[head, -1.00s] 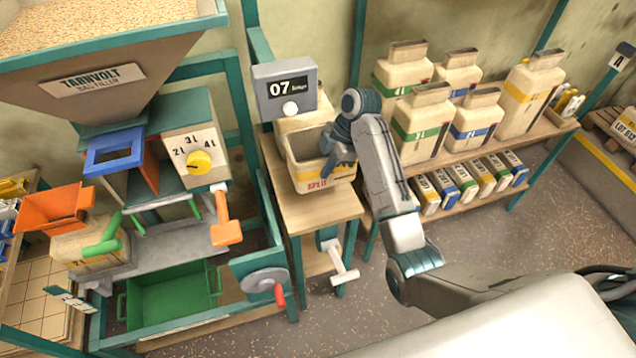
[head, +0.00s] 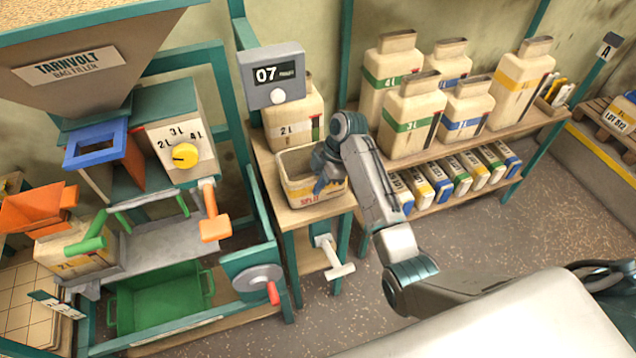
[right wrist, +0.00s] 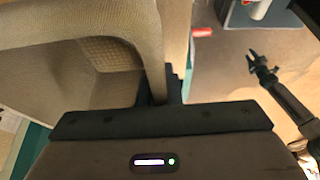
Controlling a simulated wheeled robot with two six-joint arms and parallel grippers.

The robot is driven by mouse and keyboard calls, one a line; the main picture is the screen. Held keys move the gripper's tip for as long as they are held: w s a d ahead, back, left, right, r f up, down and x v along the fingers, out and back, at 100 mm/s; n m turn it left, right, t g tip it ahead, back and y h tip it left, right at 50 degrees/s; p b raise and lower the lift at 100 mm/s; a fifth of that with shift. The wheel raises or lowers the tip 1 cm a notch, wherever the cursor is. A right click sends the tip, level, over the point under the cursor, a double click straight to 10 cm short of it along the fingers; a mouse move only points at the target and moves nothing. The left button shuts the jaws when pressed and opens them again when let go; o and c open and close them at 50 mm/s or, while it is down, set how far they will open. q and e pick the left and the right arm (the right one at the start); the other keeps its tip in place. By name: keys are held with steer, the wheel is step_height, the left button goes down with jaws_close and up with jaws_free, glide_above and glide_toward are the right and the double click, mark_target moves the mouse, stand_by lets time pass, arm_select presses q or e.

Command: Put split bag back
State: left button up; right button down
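An open-topped cream bin (head: 300,195) with red lettering, apparently reading "SPLIT", is at the front of the small wooden bench (head: 340,204). Whether its base touches the bench is hard to tell. My right gripper (head: 328,170) is at its right side. In the right wrist view the bin wall (right wrist: 152,50) runs down between my fingers, and the visible inside looks bare. A cream bag marked "2L" (head: 290,128) stands upright behind it, beneath the display. No tear shows on it. My left gripper (right wrist: 257,62) seems visible only in the right wrist view, fingers apart and empty.
The display box (head: 272,76) reads 07. The Tarnvolt filler (head: 85,70) stands left, with a green crate (head: 160,300) below and another 2L bag (head: 75,250) beside it. Several bags fill the shelf (head: 460,150) at right. The floor between is clear.

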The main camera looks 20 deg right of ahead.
steer(key=c, duration=2.1)
jaws_free()
steer(key=shift+f, duration=0.1)
arm_select(q)
steer(key=shift+s, duration=0.3)
arm_select(e)
steer(key=o, duration=0.5)
